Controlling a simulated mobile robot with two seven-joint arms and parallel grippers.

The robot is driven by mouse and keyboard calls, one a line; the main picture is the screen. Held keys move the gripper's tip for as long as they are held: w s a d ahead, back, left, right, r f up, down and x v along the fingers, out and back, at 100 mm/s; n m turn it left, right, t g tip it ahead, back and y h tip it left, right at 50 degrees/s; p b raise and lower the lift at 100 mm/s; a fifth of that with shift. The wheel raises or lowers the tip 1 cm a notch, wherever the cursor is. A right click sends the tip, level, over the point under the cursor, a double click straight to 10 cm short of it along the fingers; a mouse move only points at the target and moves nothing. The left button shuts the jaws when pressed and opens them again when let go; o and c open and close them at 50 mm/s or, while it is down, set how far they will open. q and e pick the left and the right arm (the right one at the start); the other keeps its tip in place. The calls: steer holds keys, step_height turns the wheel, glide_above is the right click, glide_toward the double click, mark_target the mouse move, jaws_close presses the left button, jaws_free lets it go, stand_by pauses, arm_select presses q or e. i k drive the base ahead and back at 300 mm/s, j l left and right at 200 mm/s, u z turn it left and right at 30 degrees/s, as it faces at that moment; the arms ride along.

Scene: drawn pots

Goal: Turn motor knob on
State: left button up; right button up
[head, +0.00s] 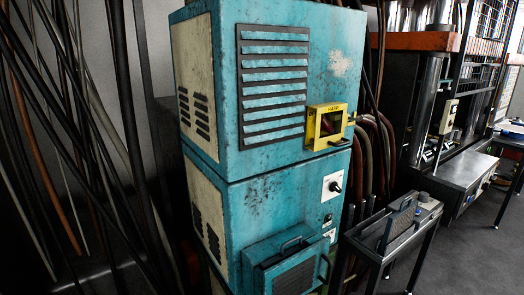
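A tall, worn blue cabinet (265,205) stands in the middle of the head view. A small dark rotary knob (336,187) sits on a white plate (327,193) on the right part of its lower front. A yellow-framed box (313,127) is fixed higher on the front, with a dark interior and a small dark handle-like part at its lower right. I cannot read which control is marked as the motor knob, or tell the knob's setting. Neither of my grippers shows in this view.
A louvred vent (273,90) covers the upper front. A hinged-looking panel with a handle (290,268) juts out below. A dark metal stand (392,232) is close to the cabinet's right. Cables hang at the left (128,100). Grey floor (470,255) is open at lower right.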

mark_target(333, 187)
steer(key=i+l+u, duration=0.15)
steer(key=l, duration=0.2)
steer(key=i+l+u, duration=0.15)
steer(key=l, duration=0.25)
steer(key=i+l+u, duration=0.2)
steer(key=l, duration=0.2)
steer(key=l+u, duration=0.15)
steer(key=l, duration=0.25)
